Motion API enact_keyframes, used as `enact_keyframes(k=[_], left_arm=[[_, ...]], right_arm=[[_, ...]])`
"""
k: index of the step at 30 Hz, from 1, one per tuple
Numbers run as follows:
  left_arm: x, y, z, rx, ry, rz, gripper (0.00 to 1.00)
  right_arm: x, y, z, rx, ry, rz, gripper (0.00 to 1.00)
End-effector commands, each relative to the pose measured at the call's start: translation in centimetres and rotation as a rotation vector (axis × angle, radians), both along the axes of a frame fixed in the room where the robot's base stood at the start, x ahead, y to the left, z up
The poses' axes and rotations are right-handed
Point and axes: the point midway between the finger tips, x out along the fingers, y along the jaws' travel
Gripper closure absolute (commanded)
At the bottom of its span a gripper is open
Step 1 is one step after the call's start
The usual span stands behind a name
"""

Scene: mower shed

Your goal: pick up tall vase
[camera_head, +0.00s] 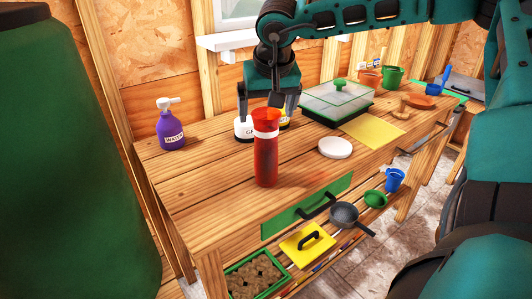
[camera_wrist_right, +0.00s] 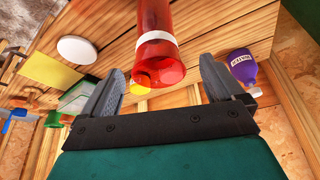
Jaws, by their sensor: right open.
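The tall vase (camera_head: 266,160) is red with a white band near its top and stands upright on the wooden workbench (camera_head: 205,185), near the front edge. In the right wrist view, the vase (camera_wrist_right: 158,50) shows between the two fingers, toward the top of the picture. My right gripper (camera_head: 267,108) is open and empty, pointing down over the bench, just above or behind the vase's top. No finger clearly touches the vase; the exact gap cannot be told. My left gripper is not in view.
A purple bottle (camera_head: 171,132) is left, a white disc (camera_head: 335,147) right. A green-framed glass box (camera_head: 335,100) and yellow sheet (camera_head: 372,132) lie further right.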

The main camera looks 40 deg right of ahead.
Motion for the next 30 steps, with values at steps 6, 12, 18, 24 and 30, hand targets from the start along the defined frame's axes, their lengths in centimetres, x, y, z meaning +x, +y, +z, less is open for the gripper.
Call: enact_keyframes(k=[6,12,18,24,30], left_arm=[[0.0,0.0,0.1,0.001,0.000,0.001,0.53],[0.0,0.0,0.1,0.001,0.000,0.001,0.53],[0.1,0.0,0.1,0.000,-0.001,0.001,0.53],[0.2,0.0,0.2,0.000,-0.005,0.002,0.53],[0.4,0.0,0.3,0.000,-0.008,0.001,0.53]], right_arm=[[0.6,-0.7,-2.0,0.002,0.004,-0.002,0.05],[1.4,-1.2,-4.2,0.001,0.001,-0.002,0.05],[1.7,-1.3,-4.8,0.001,-0.001,-0.001,0.05],[1.7,-1.3,-4.8,0.001,-0.002,-0.001,0.09],[1.7,-1.3,-4.8,0.001,-0.002,-0.001,0.28]])
